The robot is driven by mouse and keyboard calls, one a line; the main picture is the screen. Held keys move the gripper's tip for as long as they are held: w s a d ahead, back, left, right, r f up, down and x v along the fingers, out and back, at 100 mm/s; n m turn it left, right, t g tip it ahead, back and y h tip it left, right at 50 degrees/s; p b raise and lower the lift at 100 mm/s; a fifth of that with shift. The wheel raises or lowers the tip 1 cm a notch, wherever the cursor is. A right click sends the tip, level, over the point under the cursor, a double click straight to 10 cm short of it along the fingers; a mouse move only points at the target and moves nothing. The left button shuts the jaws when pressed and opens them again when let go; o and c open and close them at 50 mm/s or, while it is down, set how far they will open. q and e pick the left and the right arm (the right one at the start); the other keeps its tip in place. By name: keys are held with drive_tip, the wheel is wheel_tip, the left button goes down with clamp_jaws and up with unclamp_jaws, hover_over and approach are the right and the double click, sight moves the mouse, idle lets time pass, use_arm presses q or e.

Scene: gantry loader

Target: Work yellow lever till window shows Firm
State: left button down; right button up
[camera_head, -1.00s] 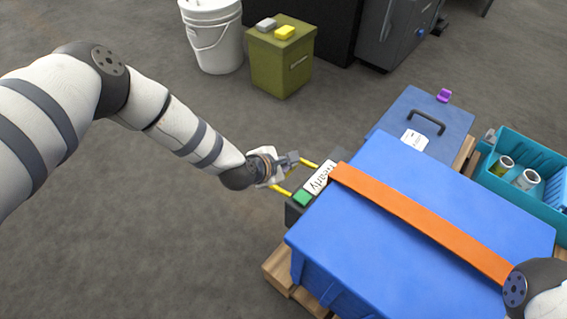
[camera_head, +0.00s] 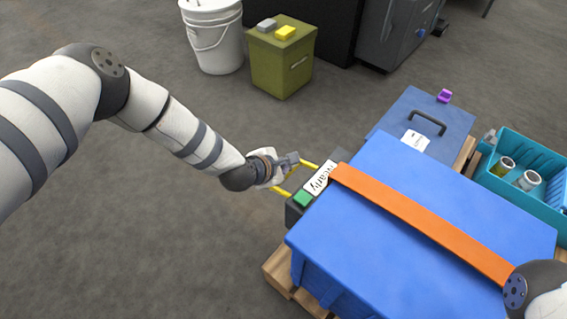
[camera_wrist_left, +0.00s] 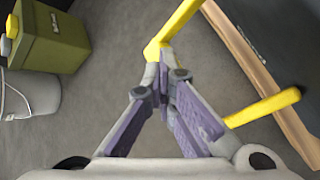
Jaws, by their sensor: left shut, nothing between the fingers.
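The yellow lever (camera_head: 283,192) is a bent bar frame at the left end of a dark unit beside the blue crate. Its bars also show in the left wrist view (camera_wrist_left: 262,108). The white window (camera_head: 319,179) on that unit reads "Nearly". My left gripper (camera_head: 294,158) is at the lever's outer side. In the left wrist view the closed fingertips (camera_wrist_left: 164,58) meet at the lever's corner, seemingly against it, with no bar between them. My right gripper is out of view; only part of that arm shows at bottom right.
The blue crate (camera_head: 400,235) with an orange strap (camera_head: 420,220) stands on a wooden pallet (camera_head: 280,270). A blue toolbox (camera_head: 405,105) and a teal bin (camera_head: 520,200) stand close by. A white bucket (camera_head: 218,50) and green box (camera_head: 268,70) stand behind. The floor at left is clear.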

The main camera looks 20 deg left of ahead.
use_arm(q)
drive_tip(key=shift+r+p, duration=1.25)
drive_tip(key=shift+r, duration=0.7)
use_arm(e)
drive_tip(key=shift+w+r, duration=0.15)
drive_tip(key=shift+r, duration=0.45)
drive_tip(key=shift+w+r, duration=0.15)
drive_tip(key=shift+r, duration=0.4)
use_arm(q)
wheel_tip(320, 180, up, 5)
drive_tip(key=p, duration=0.3)
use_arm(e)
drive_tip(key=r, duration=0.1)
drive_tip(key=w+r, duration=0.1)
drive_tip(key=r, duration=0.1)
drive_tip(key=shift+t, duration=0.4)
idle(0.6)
